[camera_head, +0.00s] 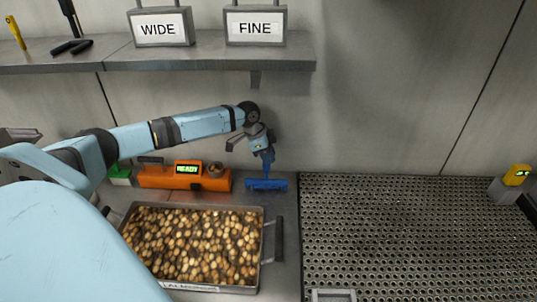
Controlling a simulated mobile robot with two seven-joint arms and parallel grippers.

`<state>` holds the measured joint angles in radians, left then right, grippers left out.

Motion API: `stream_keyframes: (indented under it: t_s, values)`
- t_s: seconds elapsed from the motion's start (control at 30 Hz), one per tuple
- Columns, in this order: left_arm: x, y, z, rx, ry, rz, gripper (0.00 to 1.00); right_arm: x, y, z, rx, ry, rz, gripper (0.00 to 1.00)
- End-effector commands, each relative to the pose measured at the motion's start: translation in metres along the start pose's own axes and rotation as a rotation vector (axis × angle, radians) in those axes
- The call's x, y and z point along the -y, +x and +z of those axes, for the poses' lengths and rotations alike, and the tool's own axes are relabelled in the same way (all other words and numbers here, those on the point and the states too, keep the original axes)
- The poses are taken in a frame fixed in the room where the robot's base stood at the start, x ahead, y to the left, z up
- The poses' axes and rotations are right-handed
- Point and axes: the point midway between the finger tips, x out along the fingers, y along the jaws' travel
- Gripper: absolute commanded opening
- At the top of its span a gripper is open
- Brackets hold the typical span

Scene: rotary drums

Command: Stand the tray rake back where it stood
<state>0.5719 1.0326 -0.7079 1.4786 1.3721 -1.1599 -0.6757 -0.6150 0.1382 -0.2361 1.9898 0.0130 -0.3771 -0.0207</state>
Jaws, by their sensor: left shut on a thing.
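The blue tray rake (266,184) is upright near the back wall, head down, between the orange unit and the perforated surface. My left gripper (265,152) comes in from above and is shut on the rake's upper part, which the fingers partly hide. I cannot tell whether the rake's head touches the steel counter or hangs just above it. My right gripper is not in view.
A steel tray (263,247) full of almonds stands in front of the rake. An orange unit (155,178) reading READY is to its left. A shelf (210,55) with WIDE and FINE signs hangs above.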

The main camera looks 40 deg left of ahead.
Motion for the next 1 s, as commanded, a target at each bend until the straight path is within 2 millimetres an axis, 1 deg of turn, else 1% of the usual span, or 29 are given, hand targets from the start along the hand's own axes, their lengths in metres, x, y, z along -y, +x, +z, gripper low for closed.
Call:
stream_keyframes:
  t_s: [0.13, 0.17, 0.2, 0.27, 0.53, 0.67, 0.77, 1.0]
  values:
    - [0.000, 0.001, 0.000, 0.000, 0.000, 0.000, 0.00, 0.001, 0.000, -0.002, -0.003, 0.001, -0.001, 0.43]
    - [0.000, 0.002, 0.001, 0.000, 0.000, 0.000, 0.23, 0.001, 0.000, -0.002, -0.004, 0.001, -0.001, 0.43]
    - [0.000, 0.001, 0.001, 0.000, 0.000, 0.000, 0.33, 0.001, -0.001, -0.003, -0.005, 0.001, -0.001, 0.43]
    - [0.000, 0.001, 0.001, 0.000, 0.000, 0.000, 0.46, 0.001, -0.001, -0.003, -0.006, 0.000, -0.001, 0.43]
    - [0.000, 0.001, 0.000, 0.000, 0.000, 0.000, 0.47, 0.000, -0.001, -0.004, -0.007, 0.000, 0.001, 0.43]
    - [0.001, -0.008, 0.001, 0.000, 0.000, -0.002, 0.47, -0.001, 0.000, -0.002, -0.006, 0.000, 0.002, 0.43]
    - [0.001, -0.023, 0.001, 0.000, 0.002, -0.004, 0.47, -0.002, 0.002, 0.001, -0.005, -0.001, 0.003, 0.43]
    - [0.001, -0.075, 0.001, 0.001, 0.001, -0.003, 0.47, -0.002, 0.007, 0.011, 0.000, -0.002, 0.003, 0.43]
